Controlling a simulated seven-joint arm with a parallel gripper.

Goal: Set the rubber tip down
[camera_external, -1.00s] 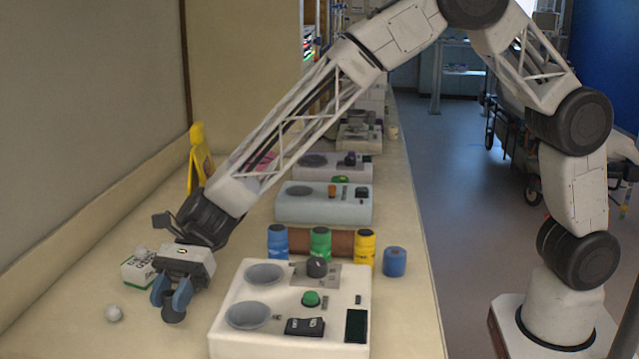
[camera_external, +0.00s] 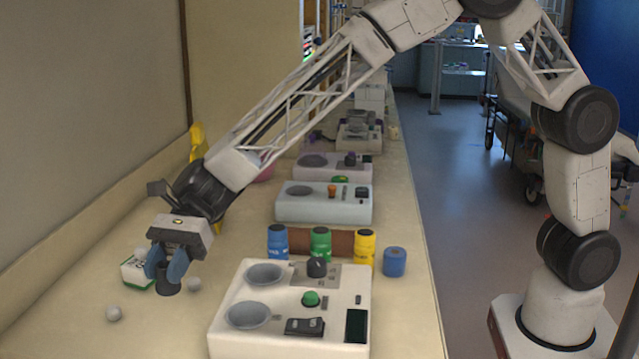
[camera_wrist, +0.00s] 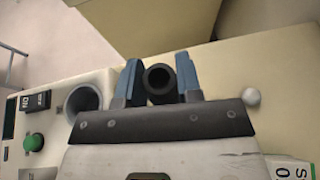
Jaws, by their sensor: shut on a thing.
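The rubber tip is a short black hollow cylinder (camera_external: 168,285). In the wrist view its open round end (camera_wrist: 159,82) faces the camera between the two blue fingers. My gripper (camera_external: 167,266) points down over the left part of the counter and is shut on the tip; it also shows in the wrist view (camera_wrist: 159,85). The tip's lower end is at or just above the counter; I cannot tell whether it touches.
White balls lie right (camera_external: 194,284) and left (camera_external: 114,313) of the tip. A white-green box (camera_external: 138,272) stands behind my gripper. A white console with two bowls (camera_external: 290,335) is to the right. Blue, green and yellow bottles (camera_external: 320,244) stand behind it.

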